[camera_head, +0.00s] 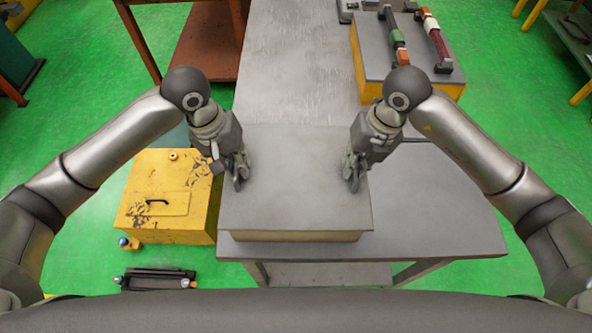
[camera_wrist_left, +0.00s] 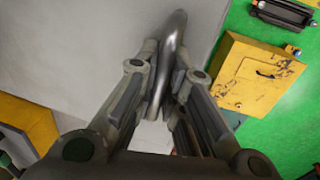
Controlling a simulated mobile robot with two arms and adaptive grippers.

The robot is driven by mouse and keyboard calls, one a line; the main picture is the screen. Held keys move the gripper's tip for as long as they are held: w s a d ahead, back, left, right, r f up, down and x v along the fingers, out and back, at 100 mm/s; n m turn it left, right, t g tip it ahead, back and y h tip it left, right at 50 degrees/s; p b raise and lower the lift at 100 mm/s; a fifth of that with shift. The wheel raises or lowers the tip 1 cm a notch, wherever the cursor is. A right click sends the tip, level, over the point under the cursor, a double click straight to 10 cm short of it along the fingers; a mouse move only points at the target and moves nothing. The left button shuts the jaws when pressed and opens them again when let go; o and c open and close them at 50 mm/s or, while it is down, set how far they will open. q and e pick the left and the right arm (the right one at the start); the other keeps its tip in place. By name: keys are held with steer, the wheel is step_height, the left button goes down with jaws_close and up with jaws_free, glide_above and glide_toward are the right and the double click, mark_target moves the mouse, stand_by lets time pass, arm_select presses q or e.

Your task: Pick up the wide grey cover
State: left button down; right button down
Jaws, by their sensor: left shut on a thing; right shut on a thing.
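The wide grey cover (camera_head: 295,190) lies flat at the near end of the grey table, on top of a box whose pale side (camera_head: 292,236) shows under its front edge. My left gripper (camera_head: 240,168) is at the cover's left side, and my right gripper (camera_head: 352,168) is at its right side. In the left wrist view, the left fingers (camera_wrist_left: 165,78) are shut on a curved metal handle (camera_wrist_left: 177,35) on the cover (camera_wrist_left: 75,45). The right gripper is shut on the opposite handle, which its fingers mostly hide. I cannot tell whether the cover is raised.
The grey table (camera_head: 440,205) has free room right of the cover and behind it. A yellow box (camera_head: 168,225) stands on the green floor to the left. A grey-topped yellow case (camera_head: 400,65) with two coloured handles is at the back right.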

arm_select(q)
steer(key=shift+r, duration=0.15)
arm_select(e)
steer(key=shift+r, duration=0.15)
